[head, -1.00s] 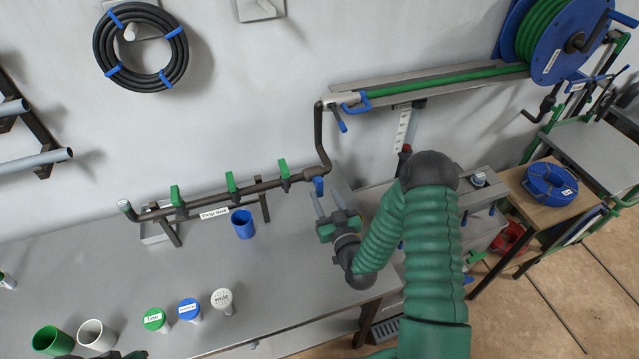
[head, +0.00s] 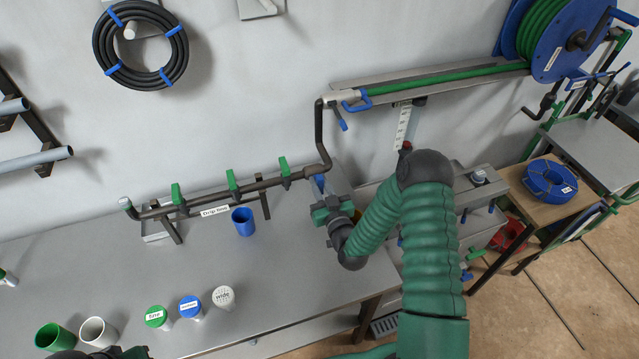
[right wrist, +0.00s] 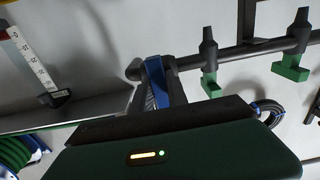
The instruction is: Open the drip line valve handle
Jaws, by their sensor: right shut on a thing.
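The drip line pipe (head: 155,212) runs along the back of the bench, with a "Drip line" label (head: 214,211) and green handles (head: 232,181) on it. A blue valve handle (head: 319,183) is at the pipe's right end. My right gripper (head: 321,190) is shut on this blue handle. In the right wrist view the blue handle (right wrist: 156,80) stands between the dark fingers, at the end of the pipe (right wrist: 205,60). The gripper hides part of the handle in the head view. A part of my left arm shows at the bottom left edge; its fingers do not show.
A blue cup (head: 243,222) stands below the pipe. Green, blue and white capped pieces (head: 190,307) and two cups (head: 97,333) stand near the bench front. A hose reel (head: 560,40) hangs at the upper right. The middle of the bench (head: 200,265) is clear.

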